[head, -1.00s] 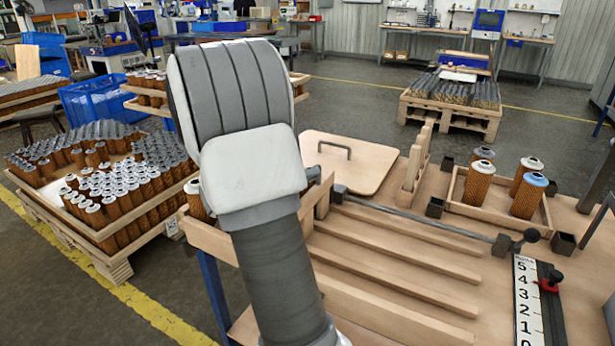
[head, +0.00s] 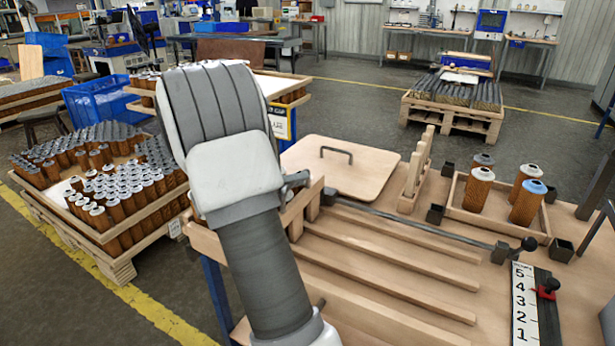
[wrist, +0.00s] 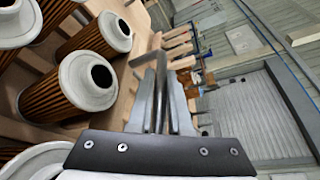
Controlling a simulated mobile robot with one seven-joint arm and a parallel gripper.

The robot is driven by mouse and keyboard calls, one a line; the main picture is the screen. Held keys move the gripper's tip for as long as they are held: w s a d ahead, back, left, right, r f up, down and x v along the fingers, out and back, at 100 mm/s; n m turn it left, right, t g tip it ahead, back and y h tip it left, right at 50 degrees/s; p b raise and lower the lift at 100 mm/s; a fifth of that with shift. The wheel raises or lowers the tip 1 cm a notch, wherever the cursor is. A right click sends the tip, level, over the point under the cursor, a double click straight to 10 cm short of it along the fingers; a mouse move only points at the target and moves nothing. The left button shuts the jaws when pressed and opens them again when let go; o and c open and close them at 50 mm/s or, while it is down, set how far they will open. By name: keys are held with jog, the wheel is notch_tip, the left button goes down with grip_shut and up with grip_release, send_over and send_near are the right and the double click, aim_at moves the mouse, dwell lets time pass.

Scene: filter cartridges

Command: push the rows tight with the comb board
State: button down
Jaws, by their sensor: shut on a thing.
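The comb board (head: 302,208), pale wood with teeth, is partly hidden behind my arm at the left end of the wooden rails (head: 385,262). In the wrist view my gripper (wrist: 160,75) is shut, with its fingers close together on a thin grey part that I take for the board's handle. Several filter cartridges (wrist: 92,80) with white caps and brown pleated sides stand close by on the left of the wrist view. In the head view my arm hides these rows. The visible channels between the rails are empty.
A metal rod (head: 420,222) crosses above the rails to a black knob. A number scale (head: 524,305) with a red slider is at front right. A handled wooden panel (head: 345,172) lies behind. A full pallet (head: 75,230) stands left.

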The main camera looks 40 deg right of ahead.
jog(key=w, duration=0.1)
jog(key=w+p, duration=0.1)
jog(key=w, duration=0.1)
jog(key=w+a+p, duration=0.1)
jog(key=shift+w+a+r, duration=0.1)
jog(key=shift+w+r, duration=0.1)
jog(key=shift+r, duration=0.05)
jog(key=shift+w+a+f+p, duration=0.2)
jog(key=shift+w+p, duration=0.25)
jog(key=shift+w, duration=0.25)
jog(key=c, duration=0.8)
grip_release()
jog(key=shift+c, duration=0.2)
jog(key=shift+s+a, duration=0.1)
jog(key=p+v, duration=0.3)
jog(key=v, duration=1.4)
jog(key=shift+a, duration=0.1)
